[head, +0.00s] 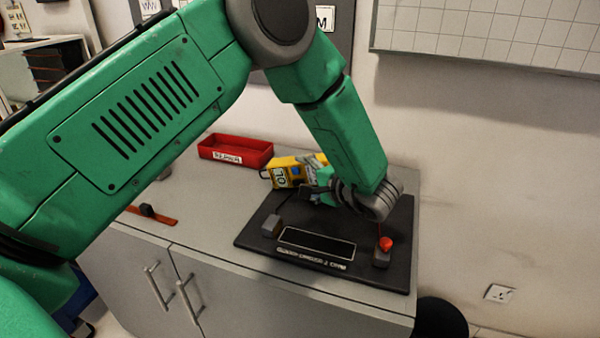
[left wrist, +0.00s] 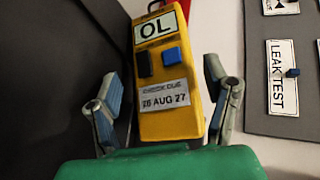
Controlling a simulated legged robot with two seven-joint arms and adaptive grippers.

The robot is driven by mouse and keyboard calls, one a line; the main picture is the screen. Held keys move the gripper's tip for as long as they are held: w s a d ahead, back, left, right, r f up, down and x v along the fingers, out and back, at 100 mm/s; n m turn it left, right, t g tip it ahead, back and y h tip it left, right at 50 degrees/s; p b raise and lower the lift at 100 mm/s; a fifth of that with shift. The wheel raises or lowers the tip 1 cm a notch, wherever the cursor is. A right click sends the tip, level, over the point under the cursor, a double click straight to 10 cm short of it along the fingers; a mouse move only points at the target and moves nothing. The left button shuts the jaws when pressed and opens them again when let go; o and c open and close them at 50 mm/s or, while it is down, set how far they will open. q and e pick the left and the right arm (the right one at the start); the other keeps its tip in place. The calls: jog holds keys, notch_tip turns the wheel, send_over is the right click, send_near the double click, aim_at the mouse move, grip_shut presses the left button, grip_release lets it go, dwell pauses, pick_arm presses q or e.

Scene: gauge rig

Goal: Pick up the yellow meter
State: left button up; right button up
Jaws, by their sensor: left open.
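The yellow meter (head: 287,176) stands at the back left of a black board on the cabinet top in the head view, partly hidden by my left gripper (head: 318,180). In the left wrist view the meter (left wrist: 178,105) shows its "OL" display, a black and a blue button, and a label reading "28 AUG 27". My left gripper (left wrist: 165,90) is open, with one finger on each side of the meter. Gaps show beside the meter, and I see no grip on it. My right gripper is not in view.
The black board (head: 255,238) carries a dark panel, a grey block and a red knob (head: 386,243) on a block. A red labelled tray (head: 235,150) is behind at the left. An orange-red strip (head: 152,214) lies at the left. The wall is behind.

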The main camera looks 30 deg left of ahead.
aim_at(299, 175)
pick_arm(q)
jog(key=b+x, duration=0.1)
jog(key=x, duration=0.2)
jog(key=shift+w, duration=0.15)
jog(key=shift+w+f, duration=0.1)
jog(key=shift+w, duration=0.1)
jog(key=shift+d, duration=0.3)
jog(key=shift+a, duration=0.35)
jog(key=c, duration=0.7)
jog(key=shift+a, duration=0.25)
jog(key=c, duration=0.4)
jog(key=shift+a+f, duration=0.1)
jog(key=shift+a, duration=0.2)
jog(key=r, duration=0.3)
jog(key=r+p, duration=0.1)
jog(key=r, duration=0.2)
jog(key=d+r+p, duration=0.1)
jog(key=r, duration=0.2)
jog(key=shift+r, duration=0.15)
jog(key=shift+a+r, duration=0.15)
jog(key=shift+r, duration=0.15)
jog(key=shift+a+r, duration=0.15)
jog(key=shift+a, duration=0.05)
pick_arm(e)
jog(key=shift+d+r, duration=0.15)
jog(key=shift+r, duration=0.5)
